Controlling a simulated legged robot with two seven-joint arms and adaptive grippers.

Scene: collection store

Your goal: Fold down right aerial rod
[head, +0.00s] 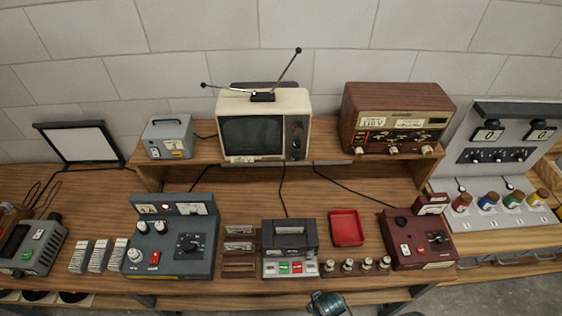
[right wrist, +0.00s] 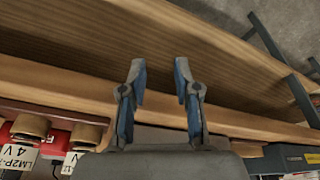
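A cream television (head: 266,128) with a dark screen stands on the raised shelf. Its right aerial rod (head: 284,70) points up and to the right, ending in a dark ball tip. Its left aerial rod (head: 230,89) lies low, nearly level, pointing left. Both rise from a small dark base (head: 262,97) on top of the set. In the right wrist view my right gripper (right wrist: 161,70) is open, with nothing between its fingers, near a wooden edge. Part of an arm of mine shows at the bottom of the head view, far below the television. My left gripper is not seen.
A brown radio (head: 398,118) stands right of the television and a grey box (head: 169,137) left of it. The lower bench holds a cassette recorder (head: 289,247), a red tray (head: 346,228) and control units. Space above the television is clear up to the wall.

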